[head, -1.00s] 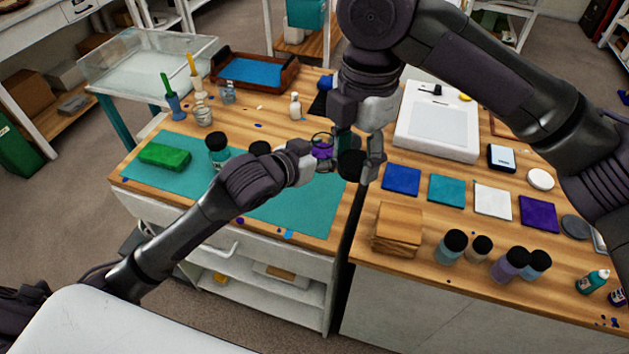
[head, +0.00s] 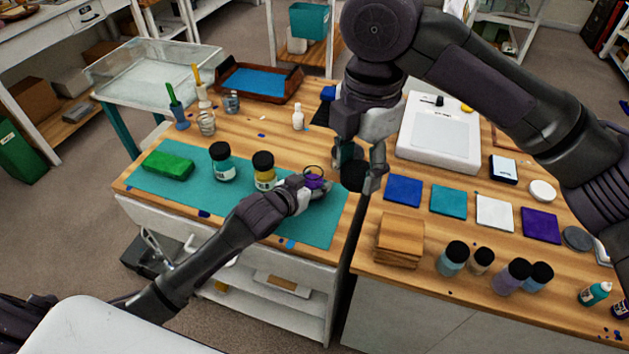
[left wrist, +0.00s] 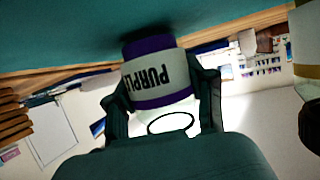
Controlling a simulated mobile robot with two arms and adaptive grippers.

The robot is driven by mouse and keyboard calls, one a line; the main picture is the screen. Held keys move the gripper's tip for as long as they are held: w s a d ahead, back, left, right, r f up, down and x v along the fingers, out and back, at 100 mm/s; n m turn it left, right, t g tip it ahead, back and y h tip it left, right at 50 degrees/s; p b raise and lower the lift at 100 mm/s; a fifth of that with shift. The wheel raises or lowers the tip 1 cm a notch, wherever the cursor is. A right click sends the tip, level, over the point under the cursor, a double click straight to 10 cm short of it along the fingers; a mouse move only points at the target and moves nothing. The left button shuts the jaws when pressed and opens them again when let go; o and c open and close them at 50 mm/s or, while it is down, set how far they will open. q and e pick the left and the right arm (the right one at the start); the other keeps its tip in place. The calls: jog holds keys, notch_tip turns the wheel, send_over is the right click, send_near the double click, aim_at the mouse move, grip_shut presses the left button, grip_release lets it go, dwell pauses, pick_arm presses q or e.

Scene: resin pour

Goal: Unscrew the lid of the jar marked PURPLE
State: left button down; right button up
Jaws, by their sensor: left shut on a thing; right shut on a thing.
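The jar marked PURPLE (head: 314,179) is upright, low at the right part of the teal mat (head: 310,228). Its open clear rim shows and no lid is on it. My left gripper (head: 313,190) is shut around the jar's side. In the left wrist view the jar (left wrist: 155,82) sits between both fingers, its label upside down, its base at or close to the mat. My right gripper (head: 362,160) is shut on the black lid (head: 353,175), to the right of the jar and apart from it.
A yellow jar (head: 265,175) stands close left of the left gripper, with a teal jar (head: 222,163) and a green block (head: 168,165) beyond. A white scale (head: 440,135), coloured tiles and several lidded jars occupy the right table. A gap separates the tables.

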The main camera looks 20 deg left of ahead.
pick_arm(q)
jog(key=shift+c, duration=2)
grip_release()
jog(key=shift+f, duration=0.1)
